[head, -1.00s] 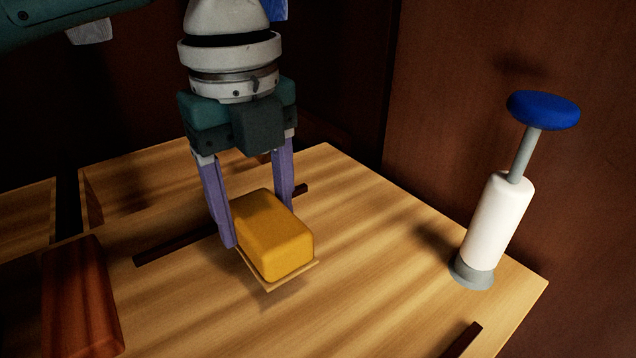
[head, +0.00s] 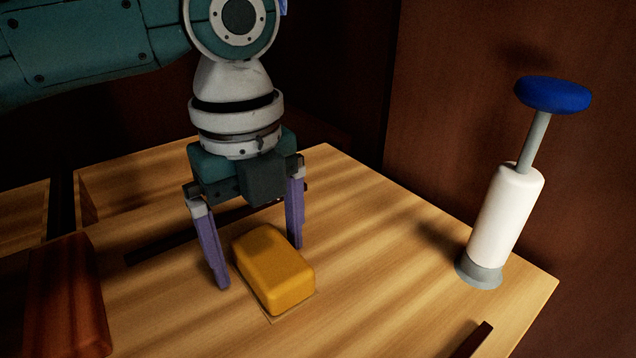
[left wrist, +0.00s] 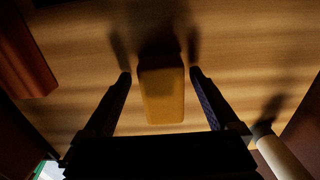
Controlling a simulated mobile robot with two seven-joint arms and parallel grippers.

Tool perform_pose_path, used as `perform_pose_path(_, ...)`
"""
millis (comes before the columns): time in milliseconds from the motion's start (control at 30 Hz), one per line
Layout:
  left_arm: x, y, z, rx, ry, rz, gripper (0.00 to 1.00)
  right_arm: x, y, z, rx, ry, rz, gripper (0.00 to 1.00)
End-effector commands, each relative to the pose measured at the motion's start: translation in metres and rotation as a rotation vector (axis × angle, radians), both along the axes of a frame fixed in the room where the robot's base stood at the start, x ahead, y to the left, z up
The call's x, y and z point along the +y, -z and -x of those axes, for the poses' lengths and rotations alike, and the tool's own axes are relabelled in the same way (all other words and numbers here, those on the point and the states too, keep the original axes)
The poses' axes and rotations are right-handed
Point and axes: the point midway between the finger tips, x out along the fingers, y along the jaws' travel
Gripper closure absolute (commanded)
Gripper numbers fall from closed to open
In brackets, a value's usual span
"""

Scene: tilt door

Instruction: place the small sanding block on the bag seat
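The yellow block (head: 275,270), which I take to be the small sanding block, rests low over the table, with its long side pointing toward the front. A thin pale square edge (head: 300,303), perhaps the bag seat, shows under its front end; its full outline is hidden. My left gripper (head: 258,266) is open, its two purple fingers apart. The fingers stand at the block's rear, one on each side, with gaps. In the left wrist view, the block (left wrist: 162,95) lies between and beyond the open fingertips (left wrist: 160,75). My right gripper is not in view.
A reddish-brown block (head: 68,298) lies at the left. A white cylinder (head: 505,215) with a grey base and blue knob (head: 552,94) stands at the right. A dark strip (head: 165,243) lies behind the gripper. Brown walls (head: 450,90) close off the back and right.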

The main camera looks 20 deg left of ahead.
Motion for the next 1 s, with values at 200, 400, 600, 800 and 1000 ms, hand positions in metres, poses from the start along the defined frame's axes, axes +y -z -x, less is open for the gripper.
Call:
perform_pose_path(200,0.000,0.000,0.000,0.000,0.000,0.000,0.06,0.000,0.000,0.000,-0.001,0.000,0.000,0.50)
perform_pose_path(400,0.000,-0.024,-0.001,-0.003,-0.001,0.000,0.06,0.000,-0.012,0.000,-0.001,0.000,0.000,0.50)
perform_pose_path(600,0.000,-0.072,0.000,-0.004,0.000,0.000,0.06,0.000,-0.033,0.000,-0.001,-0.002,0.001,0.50)
perform_pose_path(800,0.000,-0.109,0.000,-0.002,0.000,0.000,0.06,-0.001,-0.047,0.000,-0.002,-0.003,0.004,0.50)
perform_pose_path(1000,0.000,-0.123,0.001,0.000,-0.001,0.000,0.06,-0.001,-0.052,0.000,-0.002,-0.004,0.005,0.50)
